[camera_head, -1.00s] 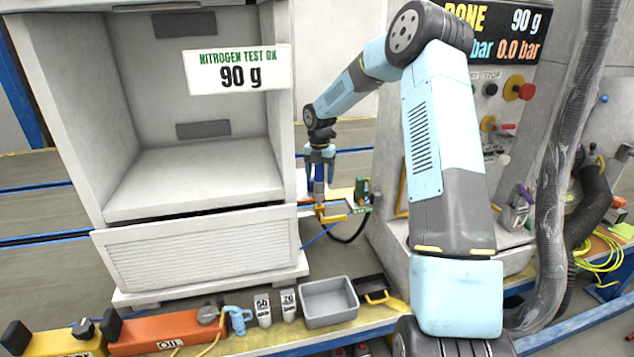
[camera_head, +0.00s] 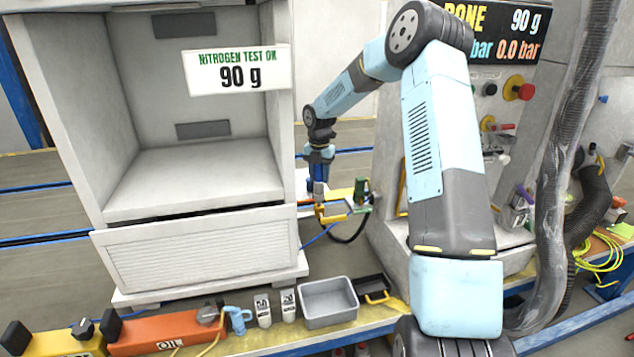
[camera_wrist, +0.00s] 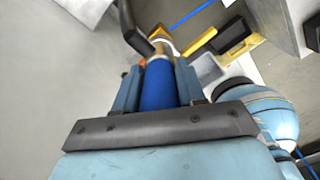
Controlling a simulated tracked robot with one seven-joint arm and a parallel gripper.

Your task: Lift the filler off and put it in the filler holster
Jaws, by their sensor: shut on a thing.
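My gripper (camera_head: 320,158) hangs low between the white cabinet and the grey charging machine. In the wrist view its fingers (camera_wrist: 156,88) are shut on a blue cylinder (camera_wrist: 160,86), which I take to be the filler. A brass-coloured part and a black lever (camera_wrist: 130,25) show at its far end. Below my gripper in the head view are a grey and yellow fitting (camera_head: 332,210) and a green part (camera_head: 362,190). I cannot tell whether the filler touches the fitting. I cannot tell which part is the filler holster.
The white cabinet (camera_head: 200,262) stands close left of my gripper, and the grey machine (camera_head: 392,262) stands right. A front bench carries a grey bin (camera_head: 330,318), an orange OIL case (camera_head: 160,335) and small bottles. A black hose curves below the fitting.

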